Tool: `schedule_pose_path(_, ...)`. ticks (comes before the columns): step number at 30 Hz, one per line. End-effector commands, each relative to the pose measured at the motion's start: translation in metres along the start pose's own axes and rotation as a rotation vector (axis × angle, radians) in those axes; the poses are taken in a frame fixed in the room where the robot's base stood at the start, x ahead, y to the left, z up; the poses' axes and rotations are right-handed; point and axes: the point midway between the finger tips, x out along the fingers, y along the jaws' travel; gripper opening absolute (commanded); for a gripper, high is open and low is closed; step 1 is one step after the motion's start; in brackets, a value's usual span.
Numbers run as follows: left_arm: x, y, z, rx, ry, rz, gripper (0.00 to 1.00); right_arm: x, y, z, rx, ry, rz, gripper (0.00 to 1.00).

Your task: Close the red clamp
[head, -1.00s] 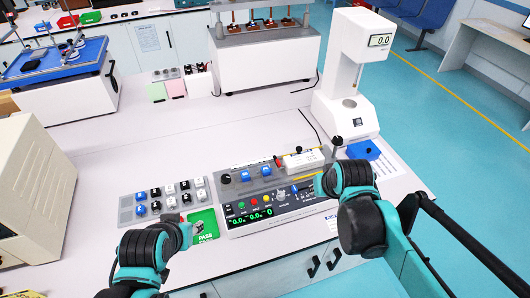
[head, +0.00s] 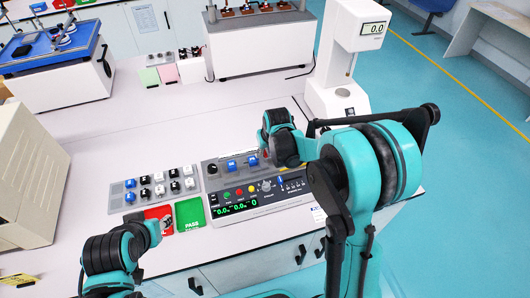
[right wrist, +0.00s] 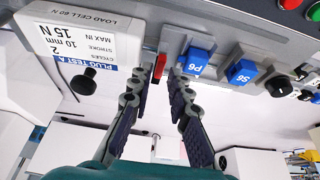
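The red clamp (right wrist: 160,66) shows in the right wrist view as a small red lever beside the blue P6 plug (right wrist: 197,62). My right gripper (right wrist: 166,85) is open, with one finger on each side of the red lever; I cannot tell whether they touch it. In the head view my right gripper (head: 268,150) is over the tester (head: 270,208), and my arm hides most of the clamp. My left gripper (head: 150,230) is at the lower left near the table's front edge; its fingers are not clear.
A white load cell box (right wrist: 75,45) with a black knob stands beside the clamp. A holder of blue, black and white plugs (head: 160,202) lies left of the tester. A red tray (head: 160,216) and a green PASS tray (head: 189,213) lie in front. A white test stand (head: 340,60) is behind.

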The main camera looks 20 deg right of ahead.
Motion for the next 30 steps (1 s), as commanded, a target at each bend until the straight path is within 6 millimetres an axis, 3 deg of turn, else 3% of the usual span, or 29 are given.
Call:
schedule_pose_path(4, 0.004, 0.0, 0.003, 0.0, 0.0, 0.0, 0.38, 0.015, 0.0, 0.0, 0.0, 0.0, 0.0, 0.18)
schedule_pose_path(13, 0.003, 0.0, 0.002, 0.0, 0.0, 0.0, 0.38, 0.018, 0.0, 0.0, 0.0, 0.0, 0.0, 0.18)
schedule_pose_path(14, 0.003, 0.0, 0.002, 0.0, 0.0, 0.0, 0.38, 0.018, 0.0, 0.0, 0.0, 0.0, 0.0, 0.15)
schedule_pose_path(16, 0.003, 0.0, 0.002, 0.0, 0.0, 0.0, 0.38, 0.018, 0.0, 0.0, 0.0, 0.0, 0.0, 0.0)
schedule_pose_path(30, 0.005, 0.0, 0.003, 0.0, 0.0, 0.0, 0.38, 0.018, 0.001, 0.0, -0.045, 0.0, -0.018, 0.0)
